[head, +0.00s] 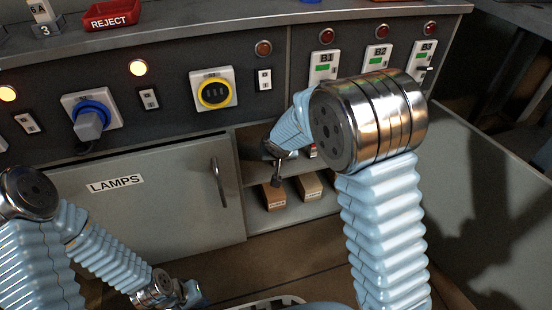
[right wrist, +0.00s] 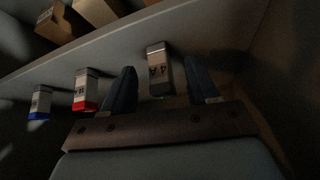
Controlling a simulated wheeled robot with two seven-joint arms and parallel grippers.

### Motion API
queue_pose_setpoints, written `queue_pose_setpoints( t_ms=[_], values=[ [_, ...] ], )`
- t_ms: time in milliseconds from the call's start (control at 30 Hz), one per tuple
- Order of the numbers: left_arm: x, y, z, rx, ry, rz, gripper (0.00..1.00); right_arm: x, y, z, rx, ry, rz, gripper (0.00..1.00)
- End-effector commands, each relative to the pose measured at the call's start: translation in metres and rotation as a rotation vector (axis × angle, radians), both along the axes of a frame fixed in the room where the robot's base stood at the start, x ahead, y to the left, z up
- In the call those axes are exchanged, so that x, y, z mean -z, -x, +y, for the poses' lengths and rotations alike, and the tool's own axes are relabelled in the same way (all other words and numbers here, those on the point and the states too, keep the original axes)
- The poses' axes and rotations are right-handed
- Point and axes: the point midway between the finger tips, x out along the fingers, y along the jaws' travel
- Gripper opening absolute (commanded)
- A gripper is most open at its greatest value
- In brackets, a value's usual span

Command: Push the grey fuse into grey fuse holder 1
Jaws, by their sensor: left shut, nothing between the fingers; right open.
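A grey fuse (right wrist: 158,70) with a dark end and a printed label is in the right wrist view, between the fingers of my right gripper (right wrist: 161,66). The fingers are open, with a gap on either side of the fuse. In the head view my right arm reaches into the open cupboard, and its gripper (head: 278,172) is small and dark there. My left gripper (head: 190,293) is shut and empty, low in front of the cabinet and partly cut off. I cannot tell which part is grey fuse holder 1; no label in view names it.
A red-ended fuse (right wrist: 86,90) and a blue-ended fuse (right wrist: 40,103) stand beside the grey one. Cardboard boxes (head: 274,197) lie on the cupboard's lower shelf. The LAMPS door (head: 130,215) is left of the opening. Panels B1 (head: 323,66), B2 and B3 are above.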

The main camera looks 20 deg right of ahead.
Motion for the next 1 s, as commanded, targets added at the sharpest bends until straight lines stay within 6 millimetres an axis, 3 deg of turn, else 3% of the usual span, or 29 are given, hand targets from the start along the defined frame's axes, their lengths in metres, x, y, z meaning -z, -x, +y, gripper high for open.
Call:
queue_pose_setpoints(
  t_ms=[167, 533, 900, 1000],
  values=[
    [0.0030, -0.0001, 0.0001, 0.000, 0.000, -0.001, 0.00, 0.0160, -0.0098, -0.0014, 0.000, 0.000, 0.000, 0.59],
    [0.0027, -0.0001, 0.0001, 0.000, 0.000, -0.001, 0.00, 0.0164, -0.0106, -0.0015, -0.001, -0.001, 0.000, 0.59],
    [0.0028, -0.0002, 0.0001, 0.000, 0.000, -0.001, 0.00, 0.0163, -0.0106, -0.0016, -0.001, -0.001, 0.000, 0.04],
    [0.0027, -0.0002, 0.0001, 0.000, 0.000, -0.001, 0.00, 0.0162, -0.0106, -0.0016, -0.001, -0.001, -0.001, 0.04]
  ],
)
